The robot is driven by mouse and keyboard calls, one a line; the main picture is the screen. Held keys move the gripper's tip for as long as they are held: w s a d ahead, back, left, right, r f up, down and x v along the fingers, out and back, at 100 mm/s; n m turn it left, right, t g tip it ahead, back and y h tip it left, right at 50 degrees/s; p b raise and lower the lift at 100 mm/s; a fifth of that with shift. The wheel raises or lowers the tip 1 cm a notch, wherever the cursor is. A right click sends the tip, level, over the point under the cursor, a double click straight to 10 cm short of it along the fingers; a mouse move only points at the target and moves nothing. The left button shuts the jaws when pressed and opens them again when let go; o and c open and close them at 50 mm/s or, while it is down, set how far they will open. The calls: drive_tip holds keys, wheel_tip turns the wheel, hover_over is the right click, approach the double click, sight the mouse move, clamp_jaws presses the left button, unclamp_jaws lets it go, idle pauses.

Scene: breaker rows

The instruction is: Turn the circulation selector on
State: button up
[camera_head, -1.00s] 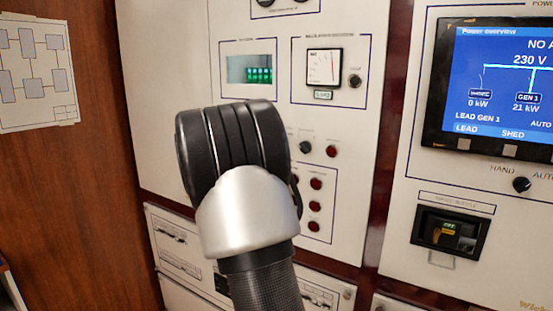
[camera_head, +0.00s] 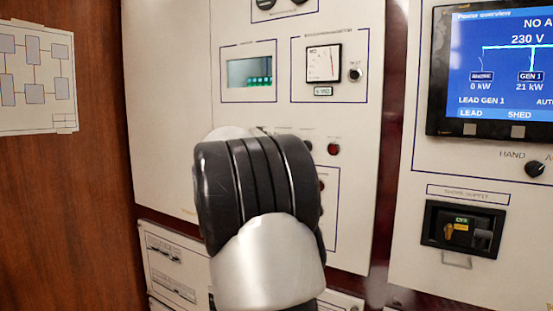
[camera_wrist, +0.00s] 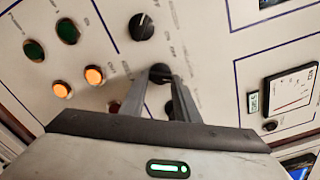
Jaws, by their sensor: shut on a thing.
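My gripper (camera_wrist: 172,92) shows in the wrist view with its two fingers reaching the panel. They are closed on a black selector knob (camera_wrist: 159,74), partly hidden between them. I cannot read its label, so I cannot tell from the lettering whether it is the circulation selector, nor which way its pointer is turned. A second black knob (camera_wrist: 141,27) sits farther up in that view, apart from my fingers. In the head view my own arm covers the gripper and the held knob.
Two lit orange lamps (camera_wrist: 94,75) and two dark green ones (camera_wrist: 67,31) sit left of the fingers in the wrist view. A dial meter (camera_head: 323,64) and a small display (camera_head: 249,72) are above my arm. A blue screen (camera_head: 510,65) is at right.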

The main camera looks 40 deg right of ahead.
drive_tip(key=shift+f+m+b, duration=0.1)
drive_tip(key=shift+m+b, duration=1)
drive_tip(key=shift+m, duration=0.4)
drive_tip(key=o, duration=1)
drive_tip(key=shift+o, duration=0.2)
drive_tip(key=v, duration=1.7)
drive_tip(key=shift+a, duration=0.2)
